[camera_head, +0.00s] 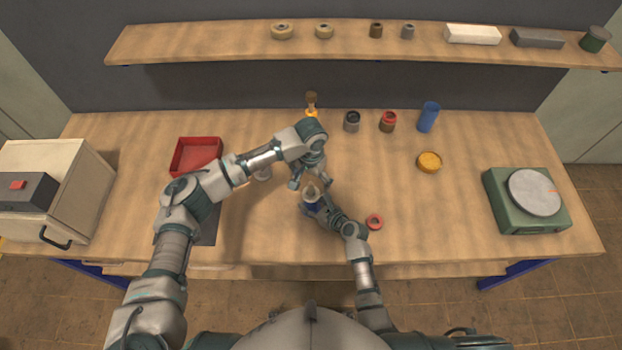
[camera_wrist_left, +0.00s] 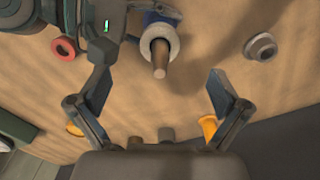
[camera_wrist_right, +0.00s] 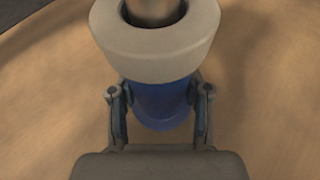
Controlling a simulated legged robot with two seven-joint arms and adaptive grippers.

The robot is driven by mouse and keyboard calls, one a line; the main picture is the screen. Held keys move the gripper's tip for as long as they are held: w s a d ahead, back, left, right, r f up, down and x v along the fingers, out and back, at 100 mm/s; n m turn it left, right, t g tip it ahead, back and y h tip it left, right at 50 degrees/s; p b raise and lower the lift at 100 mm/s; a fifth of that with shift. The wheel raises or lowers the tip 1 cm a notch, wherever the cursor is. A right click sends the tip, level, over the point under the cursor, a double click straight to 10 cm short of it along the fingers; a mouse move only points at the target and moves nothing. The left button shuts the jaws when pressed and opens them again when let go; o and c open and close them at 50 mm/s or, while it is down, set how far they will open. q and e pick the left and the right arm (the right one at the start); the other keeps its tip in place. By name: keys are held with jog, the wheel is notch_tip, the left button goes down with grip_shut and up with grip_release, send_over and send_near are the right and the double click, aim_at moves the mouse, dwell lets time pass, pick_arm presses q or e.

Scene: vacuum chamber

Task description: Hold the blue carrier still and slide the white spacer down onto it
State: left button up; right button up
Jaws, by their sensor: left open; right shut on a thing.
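The blue carrier (camera_wrist_right: 160,105) stands upright between the fingers of my right gripper (camera_wrist_right: 158,93), which is shut on it. The white spacer (camera_wrist_right: 155,58), a thick ring, is around a brown rod above the blue body; whether a gap is left under it is hard to tell. In the left wrist view the spacer (camera_wrist_left: 173,38) circles the rod, with a bit of the blue carrier (camera_wrist_left: 155,17) behind. My left gripper (camera_wrist_left: 158,80) is open and empty, its fingers apart from the spacer. In the head view my left gripper (camera_head: 308,183) is just above the carrier (camera_head: 312,208).
A red ring (camera_head: 375,222) lies right of the carrier, and a grey ring (camera_wrist_left: 260,47) on the other side. A red tray (camera_head: 196,155), small jars (camera_head: 388,121), a blue cup (camera_head: 428,117) and a green scale (camera_head: 525,205) stand around.

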pick_arm(q)
jog(key=shift+r, duration=3.5)
pick_arm(e)
jog(key=o, duration=1.2)
